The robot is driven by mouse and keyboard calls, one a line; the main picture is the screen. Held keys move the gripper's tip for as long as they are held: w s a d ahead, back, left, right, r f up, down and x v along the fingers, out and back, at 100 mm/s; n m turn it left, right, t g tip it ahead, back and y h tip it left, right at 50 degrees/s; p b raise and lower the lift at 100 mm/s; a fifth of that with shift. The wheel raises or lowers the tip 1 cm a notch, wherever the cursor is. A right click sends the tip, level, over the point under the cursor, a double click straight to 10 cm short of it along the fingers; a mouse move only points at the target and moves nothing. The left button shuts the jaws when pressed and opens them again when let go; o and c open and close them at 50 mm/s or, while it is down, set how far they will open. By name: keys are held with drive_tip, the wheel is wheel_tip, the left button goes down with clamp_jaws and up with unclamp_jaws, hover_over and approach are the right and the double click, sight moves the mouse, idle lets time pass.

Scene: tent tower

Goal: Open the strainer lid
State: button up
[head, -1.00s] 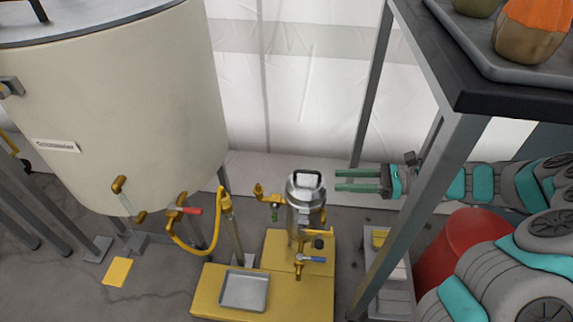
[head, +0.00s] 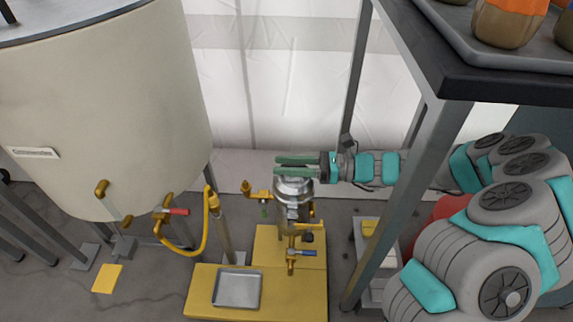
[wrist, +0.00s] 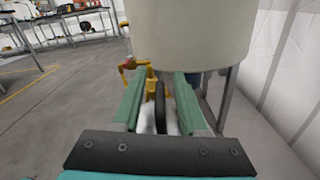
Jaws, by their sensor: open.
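The strainer (head: 290,214) is an upright silver metal cylinder on a yellow platform. Its lid (head: 294,187) sits on top and looks closed. My gripper (head: 277,167) reaches in from the right, level, over the lid, with its two green fingers apart. In the head view the fingers mostly hide the handle.
A large cream tank (head: 100,110) with brass valves and a yellow hose (head: 190,250) stands to the left. A metal tray (head: 238,288) lies on the yellow platform (head: 285,245). A dark-topped table (head: 480,82) stands at the right, its leg in front of my arm.

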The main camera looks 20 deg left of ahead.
clamp_jaws()
drive_tip(key=shift+s, duration=0.1)
idle(1.3)
